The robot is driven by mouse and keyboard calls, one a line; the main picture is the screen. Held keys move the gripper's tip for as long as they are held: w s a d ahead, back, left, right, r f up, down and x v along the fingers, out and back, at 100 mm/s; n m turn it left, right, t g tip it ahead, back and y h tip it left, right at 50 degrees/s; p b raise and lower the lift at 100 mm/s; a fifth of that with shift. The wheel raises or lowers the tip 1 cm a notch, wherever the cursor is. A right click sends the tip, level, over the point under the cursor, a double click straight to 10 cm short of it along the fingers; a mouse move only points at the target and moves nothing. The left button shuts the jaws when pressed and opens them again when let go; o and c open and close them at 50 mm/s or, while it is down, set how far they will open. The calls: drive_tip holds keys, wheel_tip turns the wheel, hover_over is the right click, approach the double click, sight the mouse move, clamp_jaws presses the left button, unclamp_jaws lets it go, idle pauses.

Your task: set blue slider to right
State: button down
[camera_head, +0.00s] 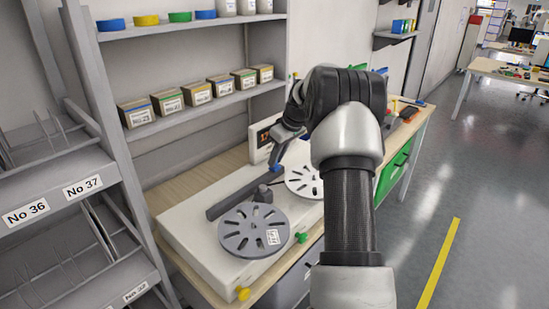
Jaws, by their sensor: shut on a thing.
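The blue slider (277,169) shows as a small blue piece at the far right end of a dark rail (234,198). The rail runs slantwise across a pale machine top on the bench. My arm reaches in from the lower right and bends over toward the rail. My gripper (279,160) is down at the blue slider and shut on it. The fingertips are small and dark here, and my wrist and arm hide part of the area to the right of the slider.
A grey slotted reel (253,231) lies in front of the rail, and a white reel (303,182) is partly behind my arm. A display box (260,145) stands behind. Green (301,237) and yellow (243,293) knobs stick out in front. Shelves with boxes (198,93) rise behind; open floor lies right.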

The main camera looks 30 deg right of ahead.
drive_tip(key=shift+d+r, duration=0.1)
drive_tip(key=shift+d, duration=0.2)
drive_tip(key=c, duration=1.7)
unclamp_jaws()
drive_tip(key=shift+w, duration=0.1)
drive_tip(key=v, duration=1.7)
drive_tip(key=shift+s+r+p, duration=0.1)
drive_tip(key=shift+s+p, duration=0.15)
drive_tip(key=shift+p, duration=0.1)
drive_tip(key=shift+a, duration=0.1)
